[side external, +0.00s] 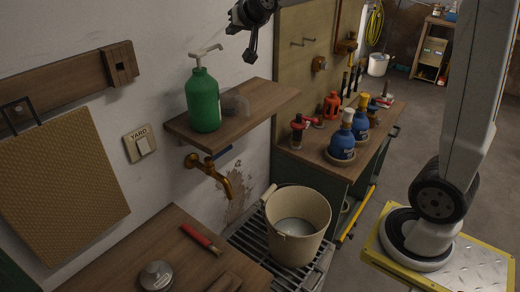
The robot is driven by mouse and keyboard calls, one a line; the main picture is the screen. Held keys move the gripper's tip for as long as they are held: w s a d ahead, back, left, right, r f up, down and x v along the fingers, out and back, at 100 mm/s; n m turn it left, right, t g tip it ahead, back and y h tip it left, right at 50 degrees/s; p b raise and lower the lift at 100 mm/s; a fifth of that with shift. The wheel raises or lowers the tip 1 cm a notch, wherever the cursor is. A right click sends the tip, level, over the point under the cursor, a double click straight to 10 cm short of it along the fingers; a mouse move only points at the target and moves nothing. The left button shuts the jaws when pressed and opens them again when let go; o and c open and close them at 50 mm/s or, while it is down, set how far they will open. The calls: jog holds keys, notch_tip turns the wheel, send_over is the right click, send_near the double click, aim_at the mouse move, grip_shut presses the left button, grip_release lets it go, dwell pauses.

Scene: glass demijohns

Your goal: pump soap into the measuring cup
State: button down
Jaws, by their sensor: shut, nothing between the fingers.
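A green soap bottle (203,103) with a pale pump head (205,52) stands upright on the wooden wall shelf. A small, see-through grey vessel (236,104), which looks like the measuring cup, stands just right of the bottle; its details are too dim to tell. My gripper (249,57) hangs at the top of the view, above and right of the pump head. It is shut, empty and not touching the pump.
The shelf (268,94) has free room on its right. Below are a brass tap (210,172) and a cream bucket (297,226) on a metal grate. A bench (320,158) with blue bottles (342,142) stands right. A red-handled tool (201,239) lies on the front counter.

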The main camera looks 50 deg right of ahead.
aim_at(199, 52)
jog(key=a+r+m+g+y, duration=0.1)
jog(key=a+r+g+y, duration=0.1)
jog(key=a+r, duration=0.8)
jog(key=shift+s+a+m+y, duration=0.15)
jog(key=shift+a+m+y, duration=0.25)
jog(key=shift+a+y, duration=0.45)
jog(key=shift+f, duration=0.15)
jog(key=shift+f, duration=4.3)
